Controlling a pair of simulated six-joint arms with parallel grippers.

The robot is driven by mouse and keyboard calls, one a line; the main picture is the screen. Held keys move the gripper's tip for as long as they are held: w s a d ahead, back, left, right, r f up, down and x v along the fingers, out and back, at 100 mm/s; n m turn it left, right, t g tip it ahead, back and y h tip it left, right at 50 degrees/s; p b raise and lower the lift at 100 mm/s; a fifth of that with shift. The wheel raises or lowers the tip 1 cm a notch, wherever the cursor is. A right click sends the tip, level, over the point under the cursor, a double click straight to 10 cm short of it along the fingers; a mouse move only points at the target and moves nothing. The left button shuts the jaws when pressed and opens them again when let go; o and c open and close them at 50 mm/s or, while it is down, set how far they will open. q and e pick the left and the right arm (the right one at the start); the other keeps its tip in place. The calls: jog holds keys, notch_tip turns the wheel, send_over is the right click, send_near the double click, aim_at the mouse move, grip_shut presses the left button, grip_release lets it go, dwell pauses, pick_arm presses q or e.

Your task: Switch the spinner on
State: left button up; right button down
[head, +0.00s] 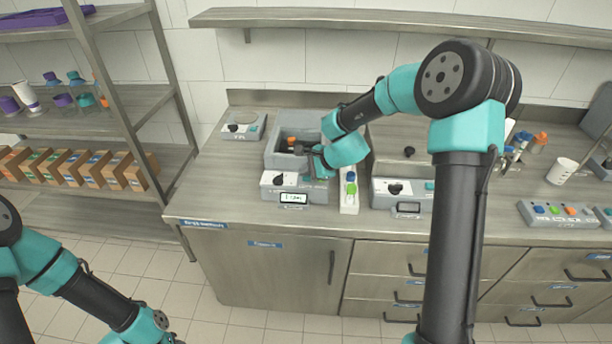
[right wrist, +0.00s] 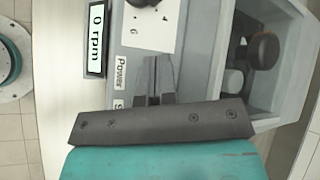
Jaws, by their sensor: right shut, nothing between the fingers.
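The spinner (head: 316,194) is a grey box at the counter's front, with a black knob and a lit display (head: 293,198). In the right wrist view the display (right wrist: 96,40) reads 0 rpm. The knob (right wrist: 146,2) sits on a white plate at the top edge of that view. A "Power" label (right wrist: 121,72) is beside my fingers. My right gripper (right wrist: 153,98) is shut and empty, over the spinner's top by that label; any switch there is hidden. It also shows in the head view (head: 312,172). My left arm is at lower left, its gripper out of view.
A narrow strip with coloured buttons (head: 350,190) stands just right. Another grey device (head: 397,190) with a black knob is further right. Bare counter (head: 215,190) lies to the left.

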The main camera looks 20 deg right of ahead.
aim_at(306, 178)
jog(key=shift+r, duration=0.6)
notch_tip(306, 178, up, 6)
dwell(0.8)
jog(key=shift+f, duration=0.1)
dwell(1.0)
